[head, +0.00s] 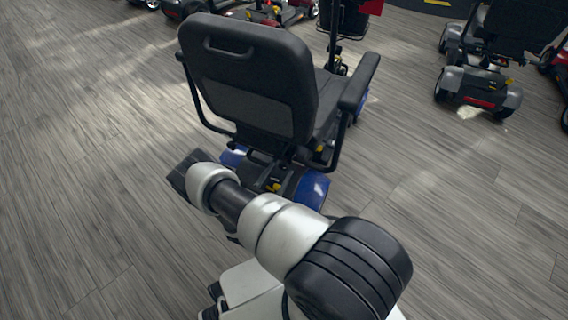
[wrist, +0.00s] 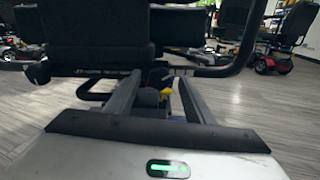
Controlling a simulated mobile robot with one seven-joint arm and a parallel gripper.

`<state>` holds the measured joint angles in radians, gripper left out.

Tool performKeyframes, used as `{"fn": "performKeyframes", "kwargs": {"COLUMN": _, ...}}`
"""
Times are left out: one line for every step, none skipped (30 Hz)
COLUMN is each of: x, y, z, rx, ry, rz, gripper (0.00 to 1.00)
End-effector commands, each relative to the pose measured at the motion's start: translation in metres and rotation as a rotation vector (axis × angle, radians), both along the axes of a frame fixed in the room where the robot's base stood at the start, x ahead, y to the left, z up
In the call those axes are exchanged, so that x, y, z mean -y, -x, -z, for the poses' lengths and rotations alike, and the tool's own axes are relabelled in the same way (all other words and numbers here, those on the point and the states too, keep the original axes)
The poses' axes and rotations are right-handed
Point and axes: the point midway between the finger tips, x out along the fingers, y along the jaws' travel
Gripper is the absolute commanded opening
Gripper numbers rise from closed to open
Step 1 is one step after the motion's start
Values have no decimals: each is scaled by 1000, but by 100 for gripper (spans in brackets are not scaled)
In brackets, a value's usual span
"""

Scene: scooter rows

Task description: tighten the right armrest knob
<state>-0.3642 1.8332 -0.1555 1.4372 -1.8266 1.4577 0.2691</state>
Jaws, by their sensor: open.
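A scooter with a black seat (head: 255,85) stands with its back toward me. Its right armrest (head: 360,82) sticks forward beside the backrest, on a bent black tube that runs down behind the seat. In the wrist view the seat back (wrist: 97,40) fills the upper left, and a black armrest tube (wrist: 240,48) curves up on the right. My gripper (wrist: 160,84) is open, its two fingers pointing at the space below the seat back. A small yellow part (wrist: 166,92) shows between the fingers, apart from them. I cannot make out the armrest knob clearly in either view.
The scooter's blue rear body (head: 312,188) lies under the seat, close to my arm. Another scooter (head: 480,75) stands at the upper right, and more stand in a row along the top. The grey plank floor (head: 80,190) is free at left and right.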

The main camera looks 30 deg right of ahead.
Motion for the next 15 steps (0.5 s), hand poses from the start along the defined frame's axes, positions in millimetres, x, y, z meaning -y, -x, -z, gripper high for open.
{"fn": "performKeyframes", "kwargs": {"x": 2, "y": 0, "z": 0, "rx": 0, "ry": 0, "rz": -1, "gripper": 48}}
{"fn": "performKeyframes", "kwargs": {"x": 3, "y": -1, "z": 0, "rx": 0, "ry": 0, "rz": -1, "gripper": 48}}
{"fn": "performKeyframes", "kwargs": {"x": 4, "y": -1, "z": 0, "rx": 0, "ry": -1, "rz": -3, "gripper": 48}}
{"fn": "performKeyframes", "kwargs": {"x": 4, "y": -1, "z": 0, "rx": 0, "ry": -1, "rz": -3, "gripper": 48}}
{"fn": "performKeyframes", "kwargs": {"x": 5, "y": -1, "z": 0, "rx": 0, "ry": 0, "rz": -4, "gripper": 48}}
{"fn": "performKeyframes", "kwargs": {"x": 5, "y": -2, "z": 0, "rx": 0, "ry": 0, "rz": -5, "gripper": 48}}
{"fn": "performKeyframes", "kwargs": {"x": 5, "y": -2, "z": 0, "rx": 0, "ry": 0, "rz": -5, "gripper": 48}}
{"fn": "performKeyframes", "kwargs": {"x": 6, "y": -2, "z": 0, "rx": 0, "ry": 0, "rz": -5, "gripper": 48}}
{"fn": "performKeyframes", "kwargs": {"x": 6, "y": -2, "z": 0, "rx": 0, "ry": 0, "rz": -6, "gripper": 48}}
{"fn": "performKeyframes", "kwargs": {"x": 6, "y": -2, "z": 0, "rx": 0, "ry": 0, "rz": -6, "gripper": 48}}
{"fn": "performKeyframes", "kwargs": {"x": 6, "y": -2, "z": 0, "rx": 0, "ry": 0, "rz": -6, "gripper": 48}}
{"fn": "performKeyframes", "kwargs": {"x": 6, "y": -2, "z": 0, "rx": 0, "ry": 0, "rz": -6, "gripper": 48}}
{"fn": "performKeyframes", "kwargs": {"x": 6, "y": -2, "z": 0, "rx": 0, "ry": 0, "rz": -6, "gripper": 48}}
{"fn": "performKeyframes", "kwargs": {"x": 6, "y": -2, "z": 0, "rx": 0, "ry": 0, "rz": -6, "gripper": 48}}
{"fn": "performKeyframes", "kwargs": {"x": 6, "y": -2, "z": 0, "rx": 0, "ry": 0, "rz": -6, "gripper": 47}}
